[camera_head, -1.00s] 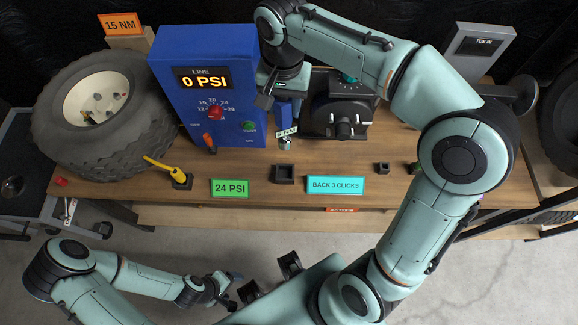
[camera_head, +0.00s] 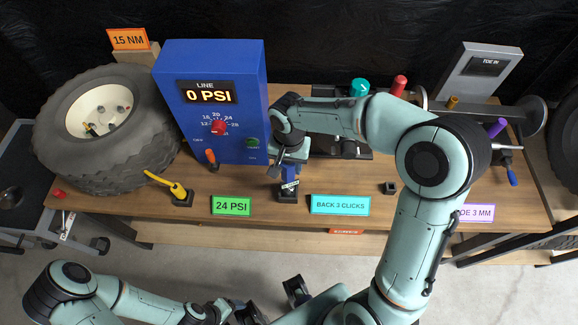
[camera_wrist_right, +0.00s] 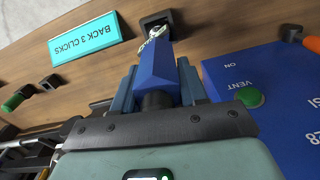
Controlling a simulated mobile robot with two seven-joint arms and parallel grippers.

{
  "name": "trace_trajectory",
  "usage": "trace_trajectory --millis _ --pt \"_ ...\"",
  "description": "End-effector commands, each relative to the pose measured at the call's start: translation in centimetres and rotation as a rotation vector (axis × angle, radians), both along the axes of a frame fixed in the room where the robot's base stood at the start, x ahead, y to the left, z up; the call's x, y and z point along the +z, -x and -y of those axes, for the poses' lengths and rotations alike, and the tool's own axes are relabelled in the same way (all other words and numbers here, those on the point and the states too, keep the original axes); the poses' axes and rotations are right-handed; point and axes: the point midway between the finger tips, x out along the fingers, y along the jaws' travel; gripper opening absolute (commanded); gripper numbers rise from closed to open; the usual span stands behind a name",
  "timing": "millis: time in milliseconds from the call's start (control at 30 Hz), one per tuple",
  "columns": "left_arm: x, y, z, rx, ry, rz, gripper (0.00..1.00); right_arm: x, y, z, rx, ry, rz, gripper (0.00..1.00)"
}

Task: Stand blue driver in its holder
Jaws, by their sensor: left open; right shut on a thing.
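The blue driver (camera_head: 291,174) is upright below my right gripper (camera_head: 290,163), which is shut on its handle. In the right wrist view the blue handle (camera_wrist_right: 156,68) sits between the fingers of the right gripper (camera_wrist_right: 157,88), with a white tag near its shaft end. The black square holder (camera_head: 288,197) is directly under the driver; it also shows in the right wrist view (camera_wrist_right: 172,20). The driver's lower end lines up with the holder, but I cannot tell whether it is inside. My left gripper (camera_head: 222,311) is open and empty at the bottom, away from the bench.
A blue pressure box (camera_head: 212,120) reading 0 PSI stands close left of the driver. A tire (camera_head: 60,150), yellow tool (camera_head: 165,183), green sign (camera_head: 230,205) and cyan sign (camera_head: 340,204) surround it. Another small black holder (camera_head: 389,188) stands to the right.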

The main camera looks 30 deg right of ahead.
Motion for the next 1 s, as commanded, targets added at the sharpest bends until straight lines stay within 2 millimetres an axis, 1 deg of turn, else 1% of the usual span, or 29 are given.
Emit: trace_trajectory --millis 33,100,367,500,533,567,600,867,1000 --pt "-0.1 0.1 0.0 0.000 0.000 -0.001 0.72 -0.8 0.0 0.0 -0.001 0.000 -0.002 0.00" --pt "-0.2 0.1 0.0 0.000 0.000 -0.001 0.72 -1.3 0.0 0.0 -0.002 -0.001 0.001 0.00" --pt "-0.2 0.1 0.0 0.000 0.000 -0.001 0.72 -1.4 0.0 0.0 -0.001 -0.001 0.002 0.00" --pt "-0.5 0.2 0.0 0.000 0.000 -0.002 0.72 -1.8 0.0 0.0 -0.001 -0.001 0.002 0.00" --pt "-0.6 0.2 0.0 0.000 0.000 -0.002 0.72 -1.9 0.0 0.0 -0.001 -0.001 0.001 0.46" --pt "-0.5 0.2 0.0 0.000 0.000 -0.002 0.72 -1.8 0.0 0.0 -0.001 -0.001 0.001 0.55" --pt "-0.5 0.2 0.0 0.000 0.000 -0.002 0.72 -1.8 0.0 0.0 -0.001 -0.001 0.001 0.68" --pt "-0.4 0.2 0.0 0.000 0.000 -0.002 0.72 -1.8 0.0 0.0 -0.001 -0.001 0.001 0.68" --pt "0.0 0.0 0.0 0.000 0.000 0.000 0.72 -1.0 -0.1 0.0 -0.001 -0.001 0.003 0.68"
